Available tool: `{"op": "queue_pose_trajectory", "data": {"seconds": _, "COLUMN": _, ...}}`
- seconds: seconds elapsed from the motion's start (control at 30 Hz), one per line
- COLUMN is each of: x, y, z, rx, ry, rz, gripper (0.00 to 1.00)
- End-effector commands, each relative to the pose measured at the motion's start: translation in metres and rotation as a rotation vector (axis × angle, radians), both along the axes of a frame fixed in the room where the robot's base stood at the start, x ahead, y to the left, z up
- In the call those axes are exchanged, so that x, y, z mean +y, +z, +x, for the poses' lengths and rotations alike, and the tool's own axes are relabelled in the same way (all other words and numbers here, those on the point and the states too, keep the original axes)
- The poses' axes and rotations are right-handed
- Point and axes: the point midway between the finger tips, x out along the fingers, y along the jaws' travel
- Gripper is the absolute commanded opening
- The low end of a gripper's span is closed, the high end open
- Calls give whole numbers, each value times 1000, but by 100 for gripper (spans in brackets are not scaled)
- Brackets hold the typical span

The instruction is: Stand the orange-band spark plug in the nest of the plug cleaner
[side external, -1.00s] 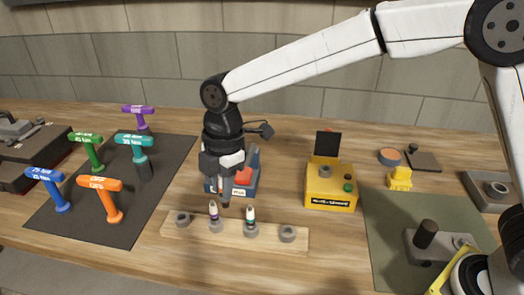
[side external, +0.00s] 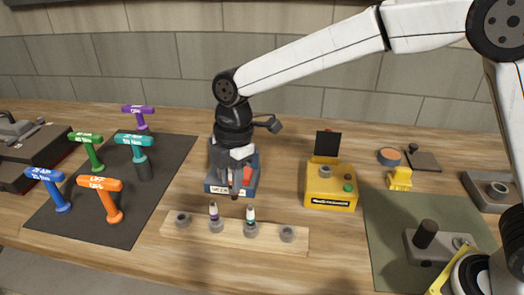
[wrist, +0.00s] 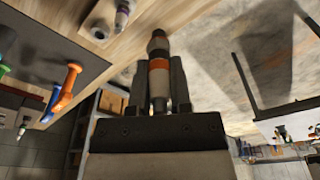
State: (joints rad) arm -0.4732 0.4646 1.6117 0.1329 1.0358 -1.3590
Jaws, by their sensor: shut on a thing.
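My gripper (side external: 238,186) is shut on the orange-band spark plug. In the wrist view, the plug (wrist: 158,64) sits between the fingers (wrist: 159,78), its orange band showing and its dark end beyond the tips. In the side view the gripper hangs in front of a blue box (side external: 218,187) with a white label, behind the wooden plug rack, and partly hides it. A yellow box (side external: 330,188) with a grey round socket (side external: 325,171) on top, green buttons and a black upright panel stands to the right. I cannot read the labels well enough to tell which is the plug cleaner.
The wooden rack (side external: 200,232) holds a purple-band plug (side external: 214,212) and a green-band plug (side external: 251,216); its two end holders are empty. Several coloured T-handle tools stand on the dark mat (side external: 85,215) at left. Bare table lies between the blue and yellow boxes.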

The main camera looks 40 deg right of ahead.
Motion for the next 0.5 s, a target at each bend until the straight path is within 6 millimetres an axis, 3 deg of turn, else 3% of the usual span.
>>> {"op": "queue_pose_trajectory", "data": {"seconds": 0.5, "x": -146, "y": -5, "z": 29, "rx": -1, "ry": -15, "rz": -5, "gripper": 0}}
